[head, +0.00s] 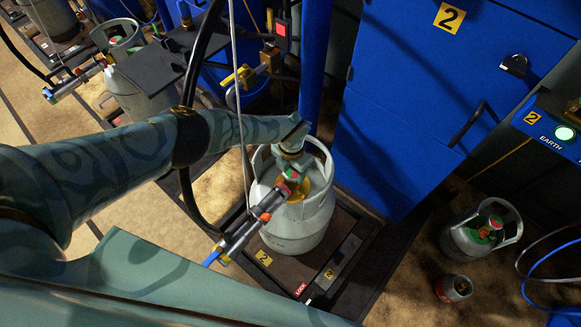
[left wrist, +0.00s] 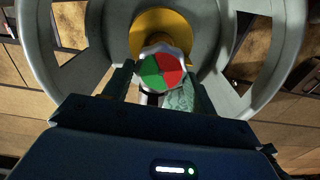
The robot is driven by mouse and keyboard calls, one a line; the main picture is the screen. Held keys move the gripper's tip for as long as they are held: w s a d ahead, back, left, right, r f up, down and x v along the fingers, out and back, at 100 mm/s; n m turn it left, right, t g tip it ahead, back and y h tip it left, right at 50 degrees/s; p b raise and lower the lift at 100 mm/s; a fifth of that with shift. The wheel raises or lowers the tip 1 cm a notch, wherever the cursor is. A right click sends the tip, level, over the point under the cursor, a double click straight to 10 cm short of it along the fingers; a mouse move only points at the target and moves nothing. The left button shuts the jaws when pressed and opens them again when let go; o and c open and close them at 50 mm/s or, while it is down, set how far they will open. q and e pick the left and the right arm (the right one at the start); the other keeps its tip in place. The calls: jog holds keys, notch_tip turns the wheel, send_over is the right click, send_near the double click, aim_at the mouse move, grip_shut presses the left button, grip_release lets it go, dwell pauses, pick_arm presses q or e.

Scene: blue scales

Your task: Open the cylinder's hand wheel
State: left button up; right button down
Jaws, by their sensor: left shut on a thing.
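A grey gas cylinder (head: 300,225) with a collar and yellow neck stands upright on a dark scale platform (head: 335,262). Its hand wheel, with red and green quarters, shows in the left wrist view (left wrist: 163,69), inside the collar (left wrist: 268,75). My left gripper (head: 291,165) reaches down into the collar from above and is shut on the hand wheel. In the left wrist view its fingers (left wrist: 152,88) lie on either side of the wheel. In the head view the gripper partly hides the wheel. My right gripper is not in view.
A connector with a blue hose (head: 238,240) runs from the valve to the lower left. A blue cabinet (head: 420,110) marked 2 stands behind. At right are a second cylinder (head: 467,240) and a small canister (head: 453,288). Another cylinder (head: 140,98) stands at the upper left.

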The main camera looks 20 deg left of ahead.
pick_arm(q)
jog(key=n+p, duration=0.1)
jog(key=n, duration=0.4)
jog(key=shift+d+n, duration=0.15)
jog(key=shift+n, duration=0.15)
jog(key=shift+w+n, duration=0.1)
jog(key=shift+n, duration=2.1)
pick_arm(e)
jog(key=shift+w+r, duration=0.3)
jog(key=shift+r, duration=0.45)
pick_arm(q)
jog(key=o, duration=1)
jog(key=shift+p, duration=0.3)
notch_tip(320, 180, up, 16)
jog(key=p, duration=1.1)
jog(key=shift+r+p, duration=0.15)
jog(key=shift+p, duration=0.2)
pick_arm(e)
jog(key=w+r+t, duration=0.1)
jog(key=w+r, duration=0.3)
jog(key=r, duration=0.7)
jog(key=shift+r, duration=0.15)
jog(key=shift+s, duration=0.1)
